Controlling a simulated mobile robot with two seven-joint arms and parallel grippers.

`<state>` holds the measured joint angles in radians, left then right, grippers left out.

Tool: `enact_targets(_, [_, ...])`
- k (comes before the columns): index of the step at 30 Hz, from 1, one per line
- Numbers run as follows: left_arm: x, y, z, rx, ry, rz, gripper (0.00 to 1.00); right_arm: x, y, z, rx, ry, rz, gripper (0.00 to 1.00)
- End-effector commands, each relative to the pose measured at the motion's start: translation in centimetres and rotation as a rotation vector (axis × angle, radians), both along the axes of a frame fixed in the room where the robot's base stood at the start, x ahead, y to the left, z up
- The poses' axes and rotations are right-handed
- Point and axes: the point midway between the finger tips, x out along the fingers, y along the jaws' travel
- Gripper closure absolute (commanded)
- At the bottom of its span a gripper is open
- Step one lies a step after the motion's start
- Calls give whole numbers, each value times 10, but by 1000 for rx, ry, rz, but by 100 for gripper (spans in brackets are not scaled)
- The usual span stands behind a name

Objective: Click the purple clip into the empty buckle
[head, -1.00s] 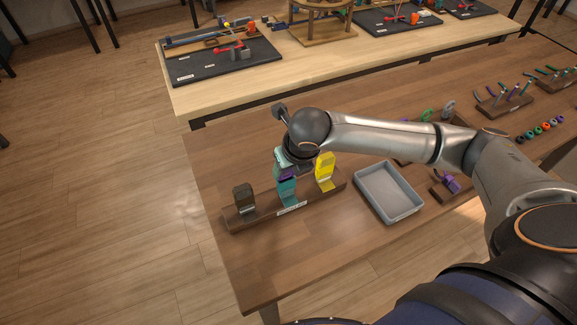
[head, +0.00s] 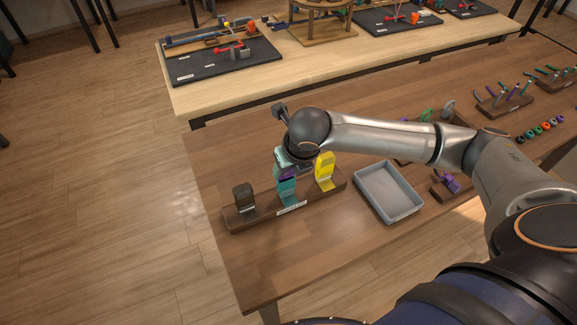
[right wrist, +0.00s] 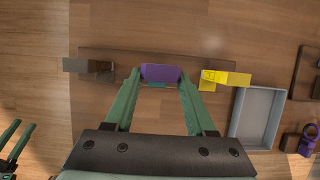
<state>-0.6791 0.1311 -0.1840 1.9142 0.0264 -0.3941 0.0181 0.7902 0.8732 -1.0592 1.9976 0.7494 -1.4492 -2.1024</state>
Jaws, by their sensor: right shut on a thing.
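The purple clip (right wrist: 160,73) is held between the two green fingers of my right gripper (right wrist: 158,79), which is shut on it. In the head view the clip (head: 288,172) shows just above the teal buckle (head: 287,189), in the middle of the wooden stand (head: 264,212). My right gripper (head: 283,160) is over that buckle, and its fingers partly cover the clip. In the wrist view only a sliver of teal shows below the clip. I cannot tell whether the clip has entered the buckle. My left gripper (right wrist: 17,143) shows at the lower left of the wrist view, fingers apart and empty.
A black buckle (head: 244,199) stands on the left of the stand and a yellow buckle (head: 325,174) on the right, close to my right gripper. A grey tray (head: 388,192) lies to the right. A small holder with a purple part (head: 451,183) sits beyond it. The table front is clear.

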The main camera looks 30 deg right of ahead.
Motion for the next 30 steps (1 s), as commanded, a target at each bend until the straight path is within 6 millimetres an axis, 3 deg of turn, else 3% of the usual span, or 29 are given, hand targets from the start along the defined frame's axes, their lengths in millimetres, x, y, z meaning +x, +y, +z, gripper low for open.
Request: enact_targets(30, [0,0,-5,0,0,0,50,-1,0,-22,0,2,1,100])
